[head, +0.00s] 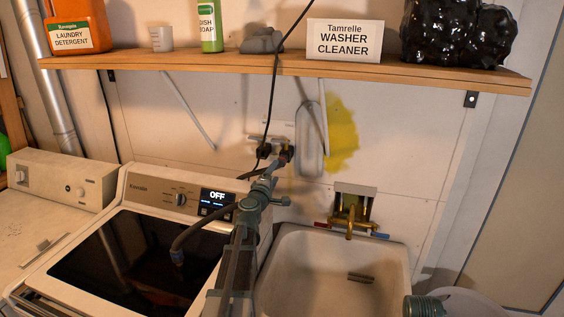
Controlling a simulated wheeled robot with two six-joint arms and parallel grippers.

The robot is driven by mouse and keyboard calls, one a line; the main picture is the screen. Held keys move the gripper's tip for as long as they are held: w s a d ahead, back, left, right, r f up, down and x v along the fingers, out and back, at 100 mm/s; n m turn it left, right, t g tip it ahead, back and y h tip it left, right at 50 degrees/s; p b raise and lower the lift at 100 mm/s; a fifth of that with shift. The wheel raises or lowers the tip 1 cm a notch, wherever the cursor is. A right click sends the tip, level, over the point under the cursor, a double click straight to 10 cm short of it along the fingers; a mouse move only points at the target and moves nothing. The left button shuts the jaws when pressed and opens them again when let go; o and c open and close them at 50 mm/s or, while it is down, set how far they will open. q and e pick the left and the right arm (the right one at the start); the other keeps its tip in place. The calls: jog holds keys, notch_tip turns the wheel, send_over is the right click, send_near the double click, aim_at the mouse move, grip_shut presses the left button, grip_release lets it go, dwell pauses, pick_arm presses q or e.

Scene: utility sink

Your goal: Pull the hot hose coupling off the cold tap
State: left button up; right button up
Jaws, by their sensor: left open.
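The washer taps (267,142) sit in a recess in the wall above the washer's right end. A dark coupling with a reddish part (285,156) is at the right-hand tap. My left gripper (279,165) is open and reaches up to just below this coupling; its fingers overlap the coupling in the view, and I cannot tell whether they touch it. A dark hose (190,234) hangs in an arc over the washer lid, with a bluish end (178,256) hanging free. Part of the hoses is hidden behind my left arm.
The washer (150,190) is at left, a sink (390,262) with a brass faucet (350,217) at right.

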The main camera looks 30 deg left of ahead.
aim_at(280, 164)
pick_arm(q)
jog(key=shift+x, duration=4.5)
jog(key=shift+d, duration=0.1)
grip_shut()
jog(key=shift+s, duration=0.1)
jog(key=shift+v, duration=2.9)
